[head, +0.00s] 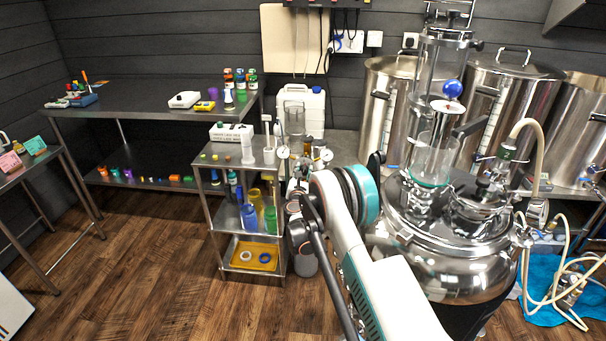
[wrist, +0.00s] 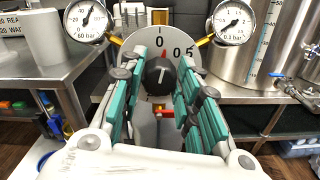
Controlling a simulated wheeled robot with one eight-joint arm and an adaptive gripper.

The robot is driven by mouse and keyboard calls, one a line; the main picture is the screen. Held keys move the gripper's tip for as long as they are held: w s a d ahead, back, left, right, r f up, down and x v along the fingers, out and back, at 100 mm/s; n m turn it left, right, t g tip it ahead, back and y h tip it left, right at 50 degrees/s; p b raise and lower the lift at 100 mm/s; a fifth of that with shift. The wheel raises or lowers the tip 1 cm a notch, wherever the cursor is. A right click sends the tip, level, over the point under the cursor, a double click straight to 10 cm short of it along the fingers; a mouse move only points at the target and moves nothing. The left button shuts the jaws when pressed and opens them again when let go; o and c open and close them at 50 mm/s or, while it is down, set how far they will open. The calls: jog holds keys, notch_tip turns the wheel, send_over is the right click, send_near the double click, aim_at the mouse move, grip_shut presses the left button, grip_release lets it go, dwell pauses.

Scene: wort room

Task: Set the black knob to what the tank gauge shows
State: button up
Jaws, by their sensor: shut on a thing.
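The black knob (wrist: 159,76) sits at the centre of a pale round dial plate (wrist: 187,62) marked 0, 0.5 and 1. A white line marks its face. A red mark shows just above the knob, close to the 0. My gripper (wrist: 160,88) is around the knob, its teal-padded fingers on both sides, shut on it. Two round white gauges flank the dial: a left gauge (wrist: 87,20) with its needle near upright, and a right gauge (wrist: 234,22) whose needle is hard to read. I cannot tell which is the tank gauge. In the head view my arm hides the knob.
A steel shelf trolley (head: 207,190) with bottles stands left of my gripper. A large steel vessel (head: 440,265) with glass parts is close on the right. Hoses (head: 560,265) lie at far right. The wooden floor at left is clear.

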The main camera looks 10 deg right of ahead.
jog(key=m, duration=0.7)
jog(key=shift+d, duration=0.15)
jog(key=m, duration=0.7)
jog(key=shift+f+m, duration=0.1)
jog(key=shift+m, duration=0.2)
jog(key=m, duration=0.6)
jog(key=shift+f, duration=0.15)
jog(key=m, duration=0.6)
jog(key=shift+m, duration=0.3)
jog(key=shift+f, duration=0.1)
jog(key=o, duration=1)
jog(key=shift+o, duration=0.2)
